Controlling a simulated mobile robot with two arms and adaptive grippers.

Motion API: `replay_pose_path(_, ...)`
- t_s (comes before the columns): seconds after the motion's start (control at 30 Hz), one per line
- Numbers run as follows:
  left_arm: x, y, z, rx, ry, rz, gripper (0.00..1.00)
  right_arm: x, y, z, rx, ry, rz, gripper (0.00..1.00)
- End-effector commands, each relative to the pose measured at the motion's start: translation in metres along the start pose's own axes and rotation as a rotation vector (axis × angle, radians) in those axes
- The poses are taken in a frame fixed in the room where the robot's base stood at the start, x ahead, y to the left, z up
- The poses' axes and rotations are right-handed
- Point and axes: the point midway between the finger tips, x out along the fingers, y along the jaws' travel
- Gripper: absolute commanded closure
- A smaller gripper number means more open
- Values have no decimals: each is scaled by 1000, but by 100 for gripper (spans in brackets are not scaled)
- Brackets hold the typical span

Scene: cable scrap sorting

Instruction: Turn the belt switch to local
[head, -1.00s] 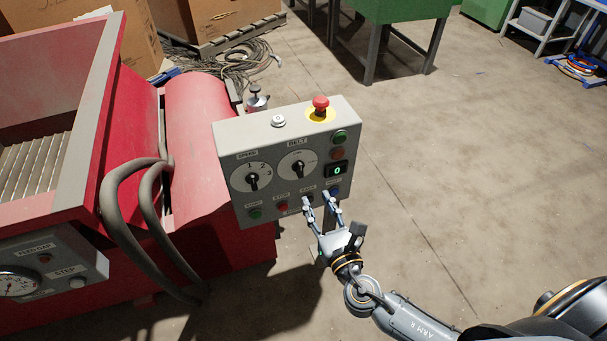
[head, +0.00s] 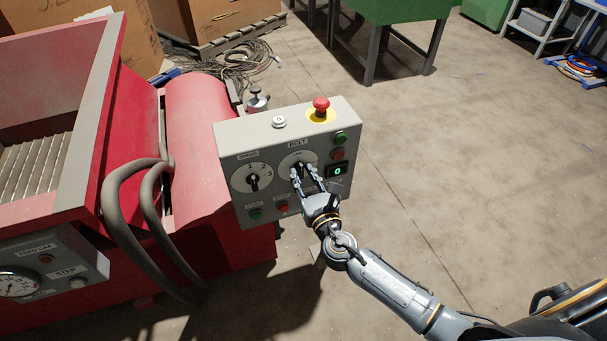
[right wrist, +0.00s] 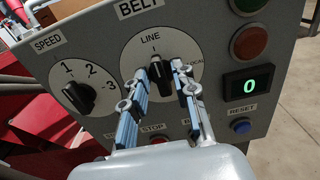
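The belt switch is a black knob on a round white dial under the BELT label on the grey control box. In the right wrist view the knob (right wrist: 160,73) appears to point up toward LINE; the LOCAL mark is on the dial's right side. My right gripper (head: 302,171) is in front of this dial in the head view and hides much of the knob. In the right wrist view my right gripper (right wrist: 161,72) is open, with one finger on each side of the knob. A gap shows around the knob; contact cannot be told. My left gripper is out of view.
The speed dial (head: 252,178) is left of the belt dial. A red emergency button (head: 321,104) tops the box. Round buttons and a green "0" display (head: 337,171) are close to the gripper. A red machine (head: 208,140) stands left; open floor lies right.

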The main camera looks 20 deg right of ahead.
Motion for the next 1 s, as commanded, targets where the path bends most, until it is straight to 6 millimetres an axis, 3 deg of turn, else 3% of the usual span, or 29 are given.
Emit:
replay_pose_path(0.03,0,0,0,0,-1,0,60,0,0,0,0,0,0,89)
replay_pose_path(0.1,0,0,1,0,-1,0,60,0,0,0,0,0,0,100)
replay_pose_path(0.57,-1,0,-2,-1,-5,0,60,0,0,-1,60,0,0,100)
replay_pose_path(1.0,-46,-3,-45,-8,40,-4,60,0,-3,-2,405,-1,0,100)
